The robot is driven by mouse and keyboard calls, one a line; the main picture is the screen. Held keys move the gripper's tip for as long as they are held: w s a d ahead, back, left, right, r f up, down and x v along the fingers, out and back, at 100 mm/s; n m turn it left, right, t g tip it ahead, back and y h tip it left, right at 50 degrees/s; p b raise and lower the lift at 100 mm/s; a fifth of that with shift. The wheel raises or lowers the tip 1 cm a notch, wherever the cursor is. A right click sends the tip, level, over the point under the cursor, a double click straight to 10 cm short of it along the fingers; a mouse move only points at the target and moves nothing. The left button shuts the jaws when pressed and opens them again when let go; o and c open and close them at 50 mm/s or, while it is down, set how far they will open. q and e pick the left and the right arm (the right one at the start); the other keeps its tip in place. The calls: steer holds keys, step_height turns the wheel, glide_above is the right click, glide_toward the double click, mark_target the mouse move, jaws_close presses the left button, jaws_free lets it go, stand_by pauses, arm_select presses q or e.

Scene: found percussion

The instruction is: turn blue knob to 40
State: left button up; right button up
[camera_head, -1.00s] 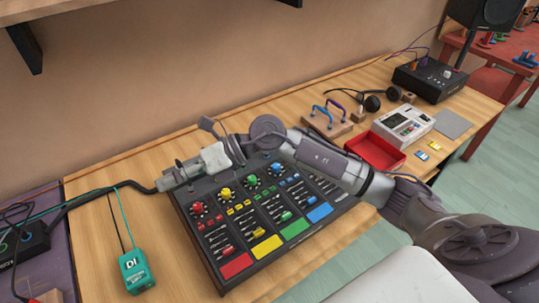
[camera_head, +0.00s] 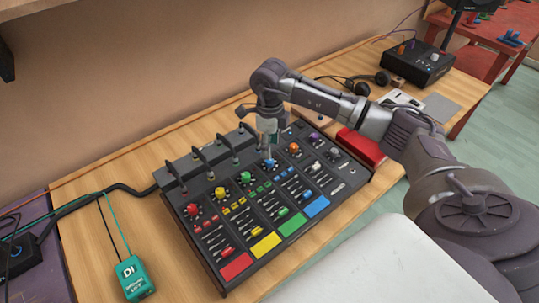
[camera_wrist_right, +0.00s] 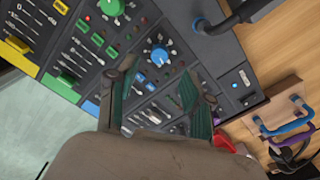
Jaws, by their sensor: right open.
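The blue knob (camera_head: 269,164) is on the dark mixer panel (camera_head: 345,187), in the row of coloured knobs, between the green and orange ones. My right gripper (camera_head: 268,150) points down just above it and hides part of it. In the right wrist view, the blue knob (camera_wrist_right: 158,55) shows with white tick marks around it. There the two green-padded fingers of my right gripper (camera_wrist_right: 160,70) are apart, one on each side of the knob in the picture. I cannot tell whether they touch it. The scale numbers are too small to read. My left gripper is out of view.
Red (camera_head: 193,210), yellow (camera_head: 221,192), green (camera_head: 246,177) and orange (camera_head: 294,148) knobs stand close by. Cables with plugs rise along the panel's back edge. A teal DI box (camera_head: 134,279) lies to the left. A red tray (camera_head: 360,148) sits to the right.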

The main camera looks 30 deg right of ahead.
mark_target(270, 163)
step_height(270, 163, down, 6)
steer(key=shift+r+p, duration=0.1)
steer(key=shift+p, duration=0.35)
jaws_close()
